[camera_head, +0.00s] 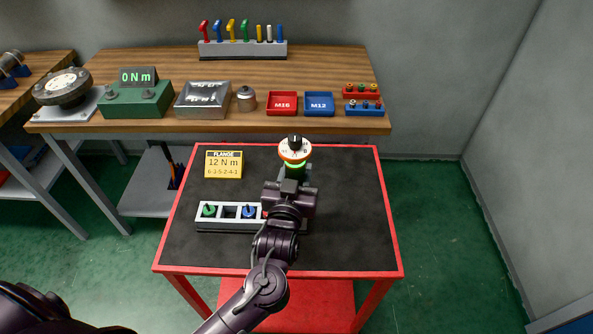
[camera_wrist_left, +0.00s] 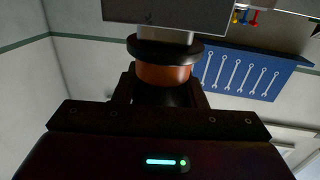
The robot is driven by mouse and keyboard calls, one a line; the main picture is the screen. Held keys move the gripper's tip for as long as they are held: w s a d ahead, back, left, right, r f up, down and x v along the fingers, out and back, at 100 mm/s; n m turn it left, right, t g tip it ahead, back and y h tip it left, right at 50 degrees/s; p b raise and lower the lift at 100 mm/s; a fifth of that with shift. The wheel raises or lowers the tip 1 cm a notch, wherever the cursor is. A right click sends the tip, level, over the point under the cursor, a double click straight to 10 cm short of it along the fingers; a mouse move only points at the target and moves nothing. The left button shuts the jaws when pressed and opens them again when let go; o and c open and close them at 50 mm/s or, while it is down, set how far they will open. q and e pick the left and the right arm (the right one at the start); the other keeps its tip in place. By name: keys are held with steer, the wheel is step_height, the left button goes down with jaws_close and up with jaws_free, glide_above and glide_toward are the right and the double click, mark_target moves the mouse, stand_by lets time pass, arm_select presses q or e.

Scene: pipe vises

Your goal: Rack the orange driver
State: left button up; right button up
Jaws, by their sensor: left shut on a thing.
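The orange driver (camera_wrist_left: 163,73) shows in the left wrist view as an orange band with a dark collar and a pale neck above it. My left gripper (camera_wrist_left: 162,92) is shut on its dark lower part. My right gripper is not in view.
The black tabletop (camera_head: 350,215) is clear on the right. A wooden bench (camera_head: 330,68) with tools stands behind.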

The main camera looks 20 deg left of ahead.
arm_select(q)
steer(key=shift+f+b, duration=0.4)
steer(key=shift+f, duration=0.1)
stand_by(0.5)
steer(key=o, duration=1.3)
steer(key=shift+o, duration=0.3)
steer(key=shift+f, duration=0.25)
steer(key=s+d+b, duration=0.1)
steer(key=s, duration=0.6)
steer(key=shift+s+r+b, duration=0.25)
steer(key=shift+s+b, duration=0.1)
steer(key=shift+s, duration=0.05)
